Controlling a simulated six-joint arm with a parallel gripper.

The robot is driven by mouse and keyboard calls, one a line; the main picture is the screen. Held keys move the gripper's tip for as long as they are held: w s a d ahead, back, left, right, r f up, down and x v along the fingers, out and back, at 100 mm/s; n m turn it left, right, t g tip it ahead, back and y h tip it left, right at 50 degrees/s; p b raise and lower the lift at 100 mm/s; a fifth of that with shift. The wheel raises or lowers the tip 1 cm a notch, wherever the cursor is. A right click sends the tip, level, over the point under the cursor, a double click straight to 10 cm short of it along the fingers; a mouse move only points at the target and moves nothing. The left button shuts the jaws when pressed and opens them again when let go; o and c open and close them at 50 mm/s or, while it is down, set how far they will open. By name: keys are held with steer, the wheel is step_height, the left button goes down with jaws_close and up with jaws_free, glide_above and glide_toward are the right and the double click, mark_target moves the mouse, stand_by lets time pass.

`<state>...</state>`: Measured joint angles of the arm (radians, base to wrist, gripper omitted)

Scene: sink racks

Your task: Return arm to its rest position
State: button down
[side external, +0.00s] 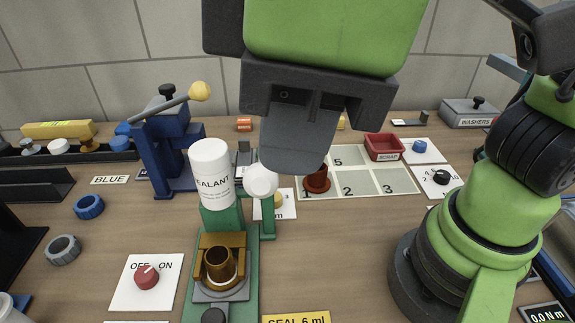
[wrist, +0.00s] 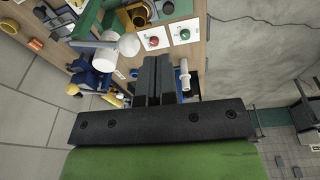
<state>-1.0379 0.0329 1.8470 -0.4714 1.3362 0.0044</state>
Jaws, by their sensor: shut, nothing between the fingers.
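My gripper (side external: 298,160) shows large at the top middle of the side external view, raised above the wooden bench. Its dark fingers are together with nothing visible between them. In the wrist view the two fingers (wrist: 157,62) lie side by side and closed. In the side external view the fingers overlap the area right of the white sealant bottle (side external: 209,172) and cover part of the bench behind. The lower part of my green arm stands at the right. No rest position is marked in view.
A green stand (side external: 195,290) carries the sealant bottle above a brass fitting (side external: 219,262). A blue lever press (side external: 165,155) with a yellow knob stands behind left. A numbered mat (side external: 378,182), a red scrap tray (side external: 384,147) and an off-on switch (side external: 147,278) lie around. The tiled wall is behind.

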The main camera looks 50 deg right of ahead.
steer(key=d+m+t+y, duration=0.1)
steer(key=d+m+t, duration=0.4)
steer(key=d+m, duration=0.7)
steer(key=d, duration=0.6)
steer(key=shift+d+r+t, duration=0.25)
steer(key=shift+r+t, duration=0.05)
steer(key=shift+r, duration=0.05)
steer(key=w+a+r+n+g+y, duration=0.1)
steer(key=w+a+r+n+g, duration=0.5)
steer(key=a+n, duration=0.5)
step_height(320, 180, up, 2)
steer(key=shift+w+r+n+g+y, duration=0.1)
steer(key=shift+w+n+g+y, duration=0.25)
steer(key=shift+n+g, duration=0.55)
steer(key=shift+a, duration=0.1)
steer(key=x, duration=1.4)
steer(key=shift+d, duration=0.2)
